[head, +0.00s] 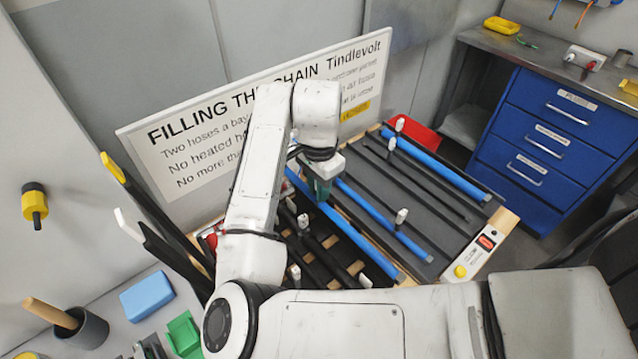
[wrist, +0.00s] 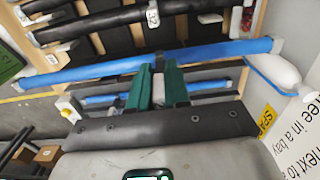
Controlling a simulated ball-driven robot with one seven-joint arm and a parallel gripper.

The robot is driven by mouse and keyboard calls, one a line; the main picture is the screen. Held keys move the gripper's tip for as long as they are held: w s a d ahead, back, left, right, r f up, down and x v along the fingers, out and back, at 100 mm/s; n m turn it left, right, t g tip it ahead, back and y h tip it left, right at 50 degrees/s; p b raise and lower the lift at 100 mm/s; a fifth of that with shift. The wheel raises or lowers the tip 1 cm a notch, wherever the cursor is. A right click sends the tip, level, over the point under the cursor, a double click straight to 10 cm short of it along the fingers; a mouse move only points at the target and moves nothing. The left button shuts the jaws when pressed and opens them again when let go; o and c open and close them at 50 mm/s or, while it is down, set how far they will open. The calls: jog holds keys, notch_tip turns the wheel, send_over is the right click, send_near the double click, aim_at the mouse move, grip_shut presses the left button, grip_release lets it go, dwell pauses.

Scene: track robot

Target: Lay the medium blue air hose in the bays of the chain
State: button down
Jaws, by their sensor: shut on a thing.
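A long blue hose (head: 361,243) slants along the black chain (head: 318,262). My gripper (head: 319,190) has green fingers and is shut on this hose around its middle; the hose also shows in the wrist view (wrist: 95,71), running across the picture in front of the fingertips (wrist: 160,66). I cannot tell whether it touches the chain floor. A second, thinner-looking blue hose (head: 375,216) lies on the grey board beside it, and a thicker blue hose (head: 440,167) lies at the board's far side. I cannot tell by size which is the medium one. My arm hides part of the chain.
Thin black hoses lie between the blue ones on the grey board (head: 436,225). White tags (head: 401,217) stand along the lines. A control box (head: 484,246) with a yellow button sits at the board's right end. A sign board (head: 170,150) stands behind the chain; a red bin (head: 415,133) is beyond.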

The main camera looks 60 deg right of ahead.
jog(key=shift+f+b, duration=2.55)
jog(key=shift+f, duration=1.9)
jog(key=c, duration=1)
grip_release()
jog(key=shift+r, duration=0.15)
notch_tip(320, 180, up, 11)
jog(key=p, duration=0.9)
jog(key=shift+f, duration=0.2)
